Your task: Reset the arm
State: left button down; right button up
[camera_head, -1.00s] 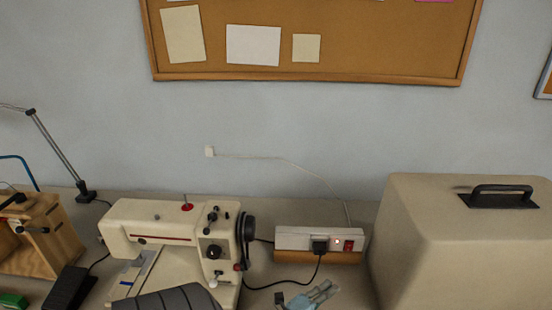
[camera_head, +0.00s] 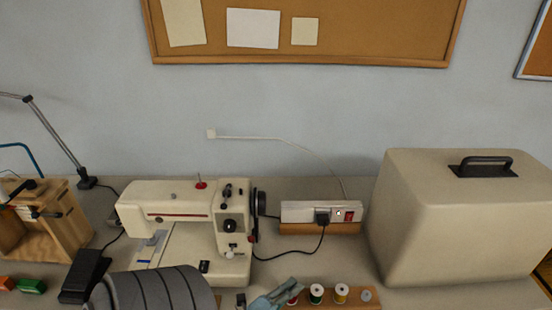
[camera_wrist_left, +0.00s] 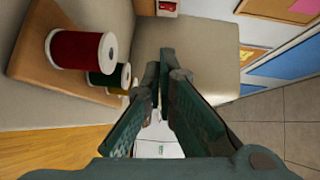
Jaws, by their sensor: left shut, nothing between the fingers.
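My left gripper (camera_head: 272,297) shows in the head view at the bottom edge, with teal fingers just left of a row of thread spools. My dark ribbed left arm covers part of the table in front of the sewing machine. In the left wrist view my left gripper (camera_wrist_left: 166,76) has its two fingers together at the tips with nothing between them. A red spool (camera_wrist_left: 80,50) and others stand on a wooden rack (camera_wrist_left: 42,72) to the left of the fingers, apart from them. My right gripper shows in neither view.
A cream sewing machine (camera_head: 190,240) stands behind my left arm. A power strip (camera_head: 300,212) with a black cable lies right of it. A large beige case (camera_head: 450,225) stands at the right. A wooden box (camera_head: 40,230) and black pedal (camera_head: 85,275) are at the left.

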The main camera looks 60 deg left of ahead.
pick_arm(q)
jog(key=shift+s, duration=0.45)
jog(key=shift+w+f, duration=0.2)
jog(key=shift+w, duration=0.2)
jog(key=shift+s+r, duration=0.1)
jog(key=shift+s, duration=0.05)
